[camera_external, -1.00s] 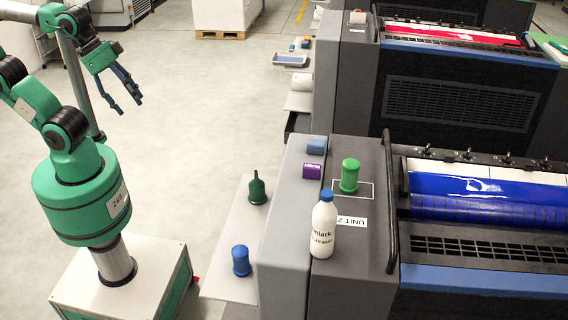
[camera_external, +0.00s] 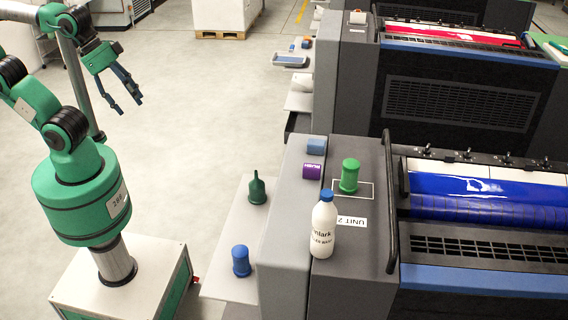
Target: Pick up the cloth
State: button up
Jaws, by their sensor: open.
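My gripper (camera_external: 129,104) hangs at the upper left, open and empty, above bare floor and well apart from the press. No item is clearly a cloth at this size. A small blue-grey, soft-edged bundle (camera_external: 316,144) on the left top edge of the near press unit may be a folded cloth. A white roll-like item (camera_external: 299,101) on a side shelf farther back may be cloth or paper; I cannot tell which.
A purple labelled item (camera_external: 314,172), a green container (camera_external: 349,176) and a white bottle with blue cap (camera_external: 323,225) stand on the near unit. A dark green bottle (camera_external: 257,188) and a blue container (camera_external: 241,261) stand on the side shelf (camera_external: 230,225). Floor between is clear.

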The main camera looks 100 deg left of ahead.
jog(key=shift+o, duration=1.1)
jog(key=w+a+r+n+g+p, duration=0.1)
jog(key=w+a+r+n+p, duration=0.2)
jog(key=w, duration=0.8)
jog(key=w+a+r+n+g+p, duration=0.1)
jog(key=w+r+n+p, duration=0.25)
jog(key=w, duration=0.65)
jog(key=w+a+r+n+g+p, duration=0.1)
jog(key=w+a+r+n+p, duration=0.25)
jog(key=w, duration=0.75)
jog(key=w+a+f+n+g+p, duration=0.1)
jog(key=w+a+f+p, duration=0.15)
jog(key=w, duration=0.45)
jog(key=w+a+f+n+p, duration=0.2)
jog(key=w+f+p, duration=0.15)
jog(key=w, duration=0.35)
jog(key=w+a+f+n+g+p, duration=0.1)
jog(key=w+a+f+n+p, duration=0.3)
jog(key=w+f, duration=0.6)
notch_tip(320, 180, down, 3)
jog(key=shift+w+a+f+n+g+p, duration=0.1)
jog(key=shift+w+a+n+g+p, duration=0.15)
jog(key=shift+a+p, duration=0.7)
